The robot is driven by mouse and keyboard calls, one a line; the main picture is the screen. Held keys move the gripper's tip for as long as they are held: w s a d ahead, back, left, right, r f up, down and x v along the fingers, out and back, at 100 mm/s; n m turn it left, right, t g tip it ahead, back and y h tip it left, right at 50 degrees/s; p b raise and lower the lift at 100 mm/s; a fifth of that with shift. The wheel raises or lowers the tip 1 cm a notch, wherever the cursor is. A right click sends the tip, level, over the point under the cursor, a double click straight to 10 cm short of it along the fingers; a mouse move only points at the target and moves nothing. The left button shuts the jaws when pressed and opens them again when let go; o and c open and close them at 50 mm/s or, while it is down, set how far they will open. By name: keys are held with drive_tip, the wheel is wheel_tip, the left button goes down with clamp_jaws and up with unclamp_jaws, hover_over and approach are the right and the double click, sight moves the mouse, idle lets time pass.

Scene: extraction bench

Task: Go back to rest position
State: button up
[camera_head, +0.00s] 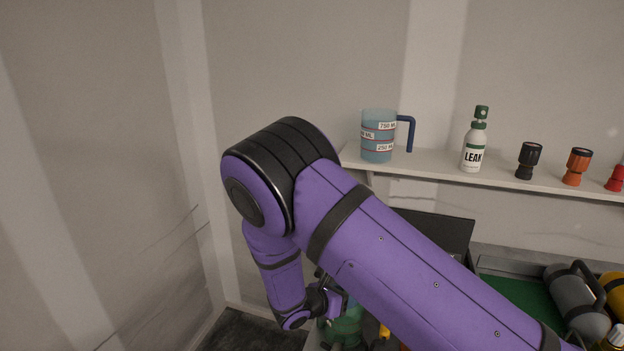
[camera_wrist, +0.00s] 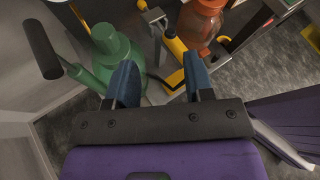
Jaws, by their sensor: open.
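My gripper (camera_wrist: 162,78) is open in the wrist view, with its two blue fingers apart and nothing held between them. A green bottle-shaped object (camera_wrist: 108,45) is just beyond the left finger. A yellow part (camera_wrist: 175,48) shows past the gap between the fingers. An orange bottle-like object (camera_wrist: 200,22) is beyond the right finger. In the head view my purple arm bends down at the left of the bench, and my gripper (camera_head: 336,300) is low, partly hidden by the arm, close to a green object (camera_head: 345,328).
A wall shelf holds a blue measuring jug (camera_head: 378,137), a spray bottle labelled LEAK (camera_head: 474,145), and black (camera_head: 529,160), orange (camera_head: 577,167) and red (camera_head: 616,178) fittings. A grey cylinder (camera_head: 577,300) lies on the bench at right. Walls stand close at left.

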drive_tip(key=s+d+r+m+g+y, duration=0.25)
drive_tip(key=d+r+m, duration=0.25)
drive_tip(key=r, duration=0.4)
drive_tip(key=s+d+r+m+g+y, duration=0.1)
drive_tip(key=s+d+r+m+g, duration=0.15)
drive_tip(key=d+r+m, duration=0.5)
drive_tip(key=s+d+r+m+g+y, duration=0.1)
drive_tip(key=s+d+r+m+g, duration=0.15)
drive_tip(key=r, duration=0.85)
drive_tip(key=s+d+r+m+t+y, duration=0.2)
drive_tip(key=s+r+m, duration=0.4)
drive_tip(key=s, duration=0.5)
drive_tip(key=s+d+r+m+t+y, duration=0.3)
drive_tip(key=s+r+m, duration=0.4)
drive_tip(key=s, duration=0.4)
drive_tip(key=shift+s+d+r+y, duration=0.3)
drive_tip(key=shift+d+r+y, duration=0.2)
drive_tip(key=shift+d+y, duration=0.4)
